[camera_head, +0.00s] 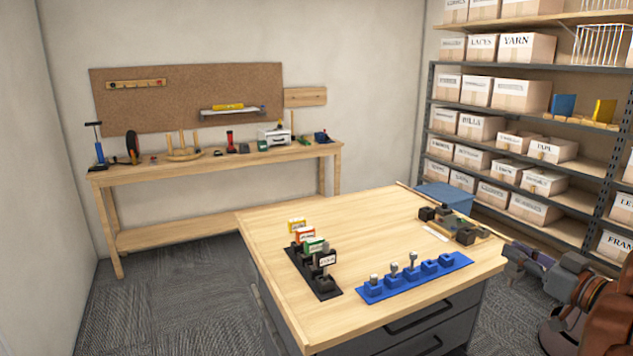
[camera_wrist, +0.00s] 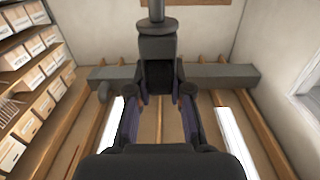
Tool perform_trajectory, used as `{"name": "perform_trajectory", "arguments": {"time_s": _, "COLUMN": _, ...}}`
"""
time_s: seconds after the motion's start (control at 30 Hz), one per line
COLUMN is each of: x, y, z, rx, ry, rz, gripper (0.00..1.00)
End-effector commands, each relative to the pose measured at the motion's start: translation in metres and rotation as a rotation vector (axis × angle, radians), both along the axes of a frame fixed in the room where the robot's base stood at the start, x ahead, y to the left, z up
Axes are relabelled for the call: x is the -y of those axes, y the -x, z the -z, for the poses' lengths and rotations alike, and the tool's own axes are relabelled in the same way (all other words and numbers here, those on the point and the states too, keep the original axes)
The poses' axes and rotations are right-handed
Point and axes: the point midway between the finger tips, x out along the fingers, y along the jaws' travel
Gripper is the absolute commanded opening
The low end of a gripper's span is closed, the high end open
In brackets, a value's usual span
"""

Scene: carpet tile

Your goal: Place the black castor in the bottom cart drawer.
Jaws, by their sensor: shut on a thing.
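My gripper (camera_wrist: 159,98) is shut on a dark piece with a round collar and a stem, which looks like the black castor (camera_wrist: 158,72). The stem points away from my palm. In the wrist view, ceiling beams lie behind it. In the head view my arm is at the lower right, beside the cart; the castor is hard to make out there. The cart (camera_head: 355,227) has a pale wood top and a dark grey front. Two drawer fronts (camera_head: 437,322) with black handles show and look shut. The cart's lower part is cut off by the frame, so the bottom drawer cannot be made out.
On the cart top stand a blue rack (camera_head: 432,278) of blue pieces, a black rack (camera_head: 325,293) with coloured cards, and a cluster of dark and olive parts (camera_head: 462,231). A workbench (camera_head: 215,167) stands at the back wall, box shelves at right. Carpet (camera_head: 180,290) is clear at left.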

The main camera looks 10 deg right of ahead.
Motion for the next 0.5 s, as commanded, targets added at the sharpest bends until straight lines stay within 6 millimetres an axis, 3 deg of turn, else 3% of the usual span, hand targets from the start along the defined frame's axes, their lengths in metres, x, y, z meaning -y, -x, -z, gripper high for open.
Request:
{"name": "perform_trajectory", "arguments": {"time_s": 0.27, "x": -0.005, "y": -0.032, "z": 0.003, "rx": 0.002, "ry": 0.0, "rz": 0.025, "gripper": 0.0}}
{"name": "perform_trajectory", "arguments": {"time_s": 0.5, "x": -0.017, "y": -0.08, "z": 0.01, "rx": 0.002, "ry": 0.0, "rz": 0.067, "gripper": 0.0}}
